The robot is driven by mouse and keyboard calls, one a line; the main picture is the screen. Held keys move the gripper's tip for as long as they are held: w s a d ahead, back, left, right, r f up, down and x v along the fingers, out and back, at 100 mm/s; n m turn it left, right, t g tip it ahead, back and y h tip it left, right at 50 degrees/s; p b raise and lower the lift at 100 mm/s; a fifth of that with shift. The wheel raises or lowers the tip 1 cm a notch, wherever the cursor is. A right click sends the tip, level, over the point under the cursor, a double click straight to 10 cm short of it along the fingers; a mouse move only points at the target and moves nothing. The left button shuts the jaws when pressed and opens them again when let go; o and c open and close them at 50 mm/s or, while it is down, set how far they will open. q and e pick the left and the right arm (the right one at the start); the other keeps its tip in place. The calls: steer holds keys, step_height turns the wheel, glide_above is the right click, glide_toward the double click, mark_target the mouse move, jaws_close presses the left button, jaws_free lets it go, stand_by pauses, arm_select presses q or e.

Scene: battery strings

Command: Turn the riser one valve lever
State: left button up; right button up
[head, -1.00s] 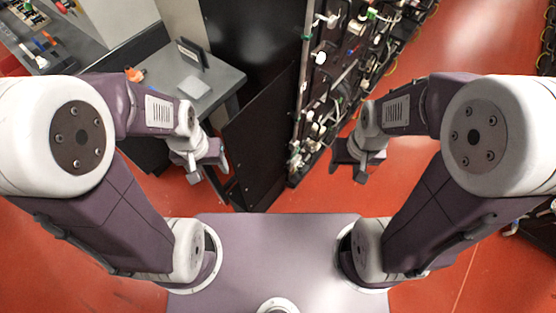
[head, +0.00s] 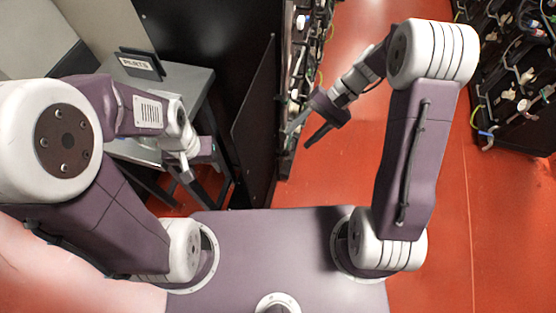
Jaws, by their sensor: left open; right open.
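The rack (head: 297,70) with pipes and fittings stands at the upper middle, seen at a steep angle. I cannot tell which fitting on it is the riser one valve lever. My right gripper (head: 298,138) is open and empty, with its fingers pointing left toward the lower part of this rack. I cannot tell whether it touches anything. My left gripper (head: 203,168) is open beside the grey table, left of the black cabinet panel, and holds nothing that I can see.
A grey table (head: 190,82) with a dark sign reading "PARTS" (head: 140,64) is at the left. A black panel (head: 254,100) stands between my grippers. Another rack (head: 515,85) with hoses and fittings is at the upper right. The red floor (head: 420,180) between the racks is clear.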

mark_target(288, 145)
steer(key=w+d+f+m+t+y+b, duration=0.1)
steer(key=w+f+y+b, duration=0.2)
steer(key=f, duration=0.4)
steer(key=w+f+m+y+b, duration=0.2)
steer(key=f+b, duration=0.3)
steer(key=f, duration=0.3)
steer(key=w+d+f+m+t+y+b, duration=0.1)
steer(key=w+f+y+b, duration=0.2)
steer(key=f, duration=0.4)
steer(key=f+b+x, duration=0.1)
steer(key=b+x, duration=0.1)
steer(key=x, duration=0.6)
steer(key=shift+s+a+h+b, duration=0.2)
steer(key=shift+s+h+b, duration=0.05)
steer(key=shift+h+b, duration=0.15)
arm_select(q)
step_height(288, 145, down, 16)
steer(key=shift+r, duration=0.2)
arm_select(e)
jaws_close()
